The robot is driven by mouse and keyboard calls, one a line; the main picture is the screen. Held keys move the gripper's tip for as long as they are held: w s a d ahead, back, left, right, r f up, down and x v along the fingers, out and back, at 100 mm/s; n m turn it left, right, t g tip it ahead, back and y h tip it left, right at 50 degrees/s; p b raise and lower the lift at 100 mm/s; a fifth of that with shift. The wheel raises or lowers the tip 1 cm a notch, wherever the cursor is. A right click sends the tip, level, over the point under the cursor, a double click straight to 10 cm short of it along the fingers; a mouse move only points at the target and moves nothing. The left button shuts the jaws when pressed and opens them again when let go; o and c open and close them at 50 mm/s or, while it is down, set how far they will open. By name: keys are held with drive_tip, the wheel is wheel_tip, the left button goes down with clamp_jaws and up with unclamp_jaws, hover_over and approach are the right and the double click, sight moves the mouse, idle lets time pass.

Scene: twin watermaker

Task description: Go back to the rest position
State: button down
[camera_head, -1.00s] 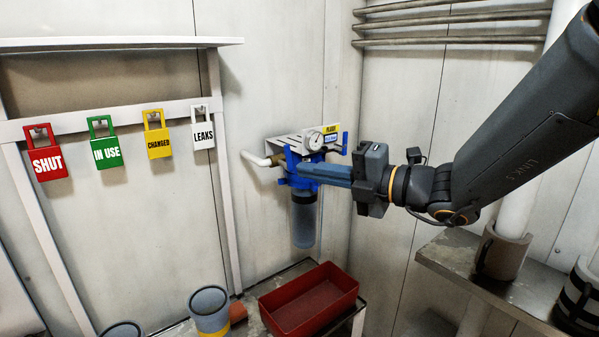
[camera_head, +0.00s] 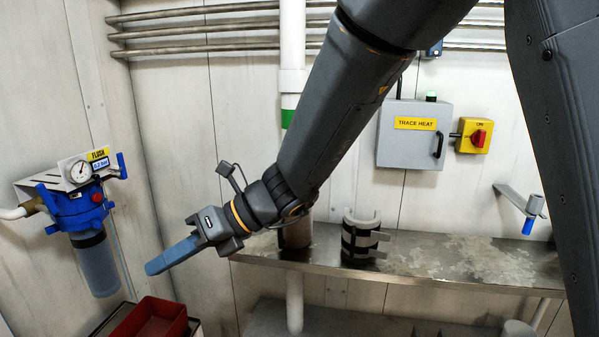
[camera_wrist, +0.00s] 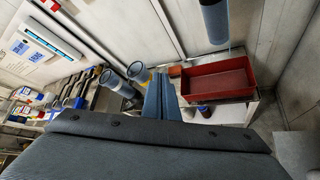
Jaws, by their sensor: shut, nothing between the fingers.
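My gripper (camera_head: 168,257) hangs in front of the wall, left of the metal shelf, with its blue fingers together and nothing between them. It points left and slightly down in the head view. In the wrist view the fingers (camera_wrist: 161,98) reach up the middle of the picture, shut. The blue filter housing (camera_head: 78,205) with its gauge is on the wall at the left, apart from the gripper.
A metal shelf (camera_head: 470,262) carries a dark clamp-like part (camera_head: 362,240). A white pipe (camera_head: 292,60) runs behind my arm. A grey trace heat box (camera_head: 408,150) and a yellow switch (camera_head: 473,136) are on the wall. A red tray (camera_wrist: 222,78) stands below the filter.

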drive_tip(key=d+f+n+h, duration=0.3)
drive_tip(key=d+f+n, duration=0.1)
drive_tip(key=d, duration=0.7)
drive_tip(key=s+d+f+n+t+h, duration=0.1)
drive_tip(key=d+f+n+h, duration=0.2)
drive_tip(key=d+n, duration=0.4)
drive_tip(key=d+f+n+t+h, duration=0.1)
drive_tip(key=d+f+n+h, duration=0.2)
drive_tip(key=d, duration=1.2)
wheel_tip(320, 180, down, 2)
drive_tip(key=shift+s+f+n, duration=0.15)
drive_tip(key=shift+s+n, duration=0.05)
drive_tip(key=shift+n, duration=1)
drive_tip(key=c, duration=2.4)
unclamp_jaws()
drive_tip(key=d+n+h, duration=0.1)
drive_tip(key=d+n, duration=0.1)
drive_tip(key=d, duration=0.1)
drive_tip(key=d+n+h, duration=0.1)
drive_tip(key=d+n, duration=0.1)
drive_tip(key=d, duration=0.2)
drive_tip(key=s+d+f+n+t, duration=0.1)
drive_tip(key=d+n, duration=0.1)
drive_tip(key=d, duration=0.1)
drive_tip(key=shift+s+d+n+h, duration=0.1)
drive_tip(key=shift+d+n+h, duration=0.05)
drive_tip(key=shift+n+h, duration=0.25)
drive_tip(key=o, duration=0.3)
drive_tip(key=shift+d+f, duration=0.1)
drive_tip(key=shift+d, duration=0.15)
